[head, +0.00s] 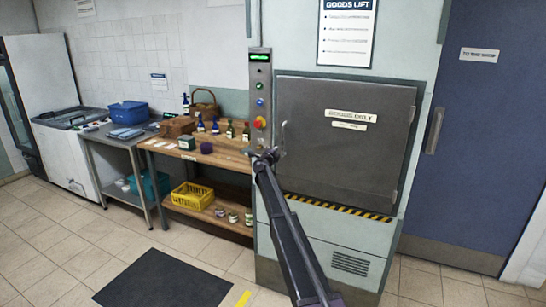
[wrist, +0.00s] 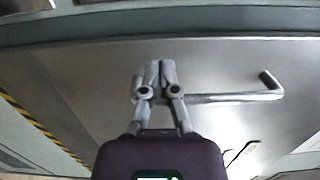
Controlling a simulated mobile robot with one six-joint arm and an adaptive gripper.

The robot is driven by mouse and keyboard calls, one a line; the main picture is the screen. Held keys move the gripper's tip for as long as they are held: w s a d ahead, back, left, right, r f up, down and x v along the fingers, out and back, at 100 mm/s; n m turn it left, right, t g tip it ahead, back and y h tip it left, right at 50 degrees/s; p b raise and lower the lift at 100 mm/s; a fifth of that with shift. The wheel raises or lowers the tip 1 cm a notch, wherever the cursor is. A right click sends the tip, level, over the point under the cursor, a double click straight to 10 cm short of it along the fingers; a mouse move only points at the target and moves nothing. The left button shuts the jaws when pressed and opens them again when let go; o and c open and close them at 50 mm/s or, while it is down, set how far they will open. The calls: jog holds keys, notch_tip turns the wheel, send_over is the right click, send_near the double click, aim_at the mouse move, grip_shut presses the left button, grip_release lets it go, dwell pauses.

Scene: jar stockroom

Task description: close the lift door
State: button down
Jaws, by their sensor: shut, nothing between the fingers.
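The grey lift door (head: 345,160) is in the front of the pale goods lift in the head view. It looks flush or nearly so with its frame; I cannot tell if a small gap remains. Its bar handle (head: 283,138) is at its left edge. My gripper (head: 265,155) is just left of and below the handle. In the wrist view my gripper (wrist: 155,72) is shut and empty, in front of the door face (wrist: 225,60). The handle (wrist: 235,97) runs to the right from beside or behind the fingers; contact is unclear.
A control panel (head: 260,100) with buttons and a green display is left of the door. A wooden table (head: 215,158) with bottles and baskets stands further left. A blue door (head: 490,130) is at the right. A dark mat (head: 165,280) lies on the open floor.

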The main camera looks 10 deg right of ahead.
aim_at(280, 147)
jog(key=x, duration=0.3)
jog(key=shift+d+r, duration=0.1)
jog(key=shift+d, duration=0.15)
jog(key=shift+w+d+r, duration=0.2)
jog(key=shift+d+r, duration=0.05)
jog(key=shift+d, duration=0.4)
jog(key=shift+s+a, duration=0.35)
jog(key=shift+s, duration=0.15)
jog(key=w+a+v, duration=0.1)
jog(key=a+v, duration=0.1)
jog(key=v, duration=1.2)
jog(key=shift+s+a, duration=0.1)
jog(key=shift+a, duration=0.05)
jog(key=shift+s, duration=0.1)
